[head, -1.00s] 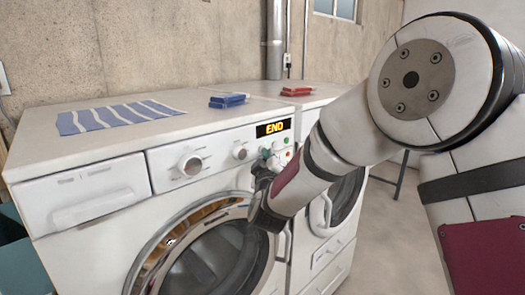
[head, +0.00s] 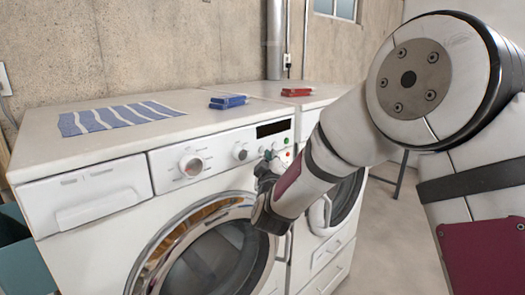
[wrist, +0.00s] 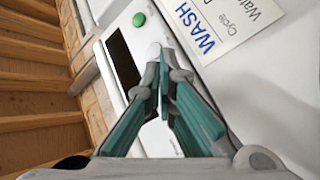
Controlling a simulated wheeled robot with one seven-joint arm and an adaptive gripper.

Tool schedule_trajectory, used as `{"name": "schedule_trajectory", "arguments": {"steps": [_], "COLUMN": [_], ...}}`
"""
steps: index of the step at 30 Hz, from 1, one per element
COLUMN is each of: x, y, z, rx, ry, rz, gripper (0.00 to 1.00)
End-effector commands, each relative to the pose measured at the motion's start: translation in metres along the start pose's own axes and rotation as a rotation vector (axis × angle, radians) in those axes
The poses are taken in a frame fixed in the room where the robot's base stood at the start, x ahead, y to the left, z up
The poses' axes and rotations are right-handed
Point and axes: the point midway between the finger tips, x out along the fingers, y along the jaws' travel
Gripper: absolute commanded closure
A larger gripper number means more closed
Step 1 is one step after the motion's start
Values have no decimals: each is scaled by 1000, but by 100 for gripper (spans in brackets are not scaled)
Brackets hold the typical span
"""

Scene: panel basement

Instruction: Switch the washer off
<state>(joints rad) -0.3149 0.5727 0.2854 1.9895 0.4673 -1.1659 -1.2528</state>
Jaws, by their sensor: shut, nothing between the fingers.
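The washer (head: 105,240) is the white front-loader at the left, with a round glass door (head: 215,262), knobs and a display (head: 272,128). The display is dark. My gripper (head: 267,160) is at the right end of its control panel, below the display. In the wrist view my gripper (wrist: 161,68) is shut and empty, its teal fingertips at a pale round button (wrist: 155,50) beside the dark display (wrist: 123,62). I cannot tell whether they touch it. A green button (wrist: 139,19) lies beside it, clear of the fingers.
A second white machine (head: 325,262) stands to the right. A label reading WASH (wrist: 205,28) is beside the panel in the wrist view. Open floor (head: 385,225) lies at right.

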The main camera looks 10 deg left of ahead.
Motion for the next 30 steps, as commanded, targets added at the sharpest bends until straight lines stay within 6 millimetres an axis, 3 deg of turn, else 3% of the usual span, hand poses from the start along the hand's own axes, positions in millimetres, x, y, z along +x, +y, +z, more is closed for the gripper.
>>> {"name": "schedule_trajectory", "arguments": {"steps": [22,30], "x": [-38,-42], "y": [29,31], "z": [27,31], "rx": [-2,0], "ry": [-1,-1], "rz": [1,0], "gripper": [100,100]}}
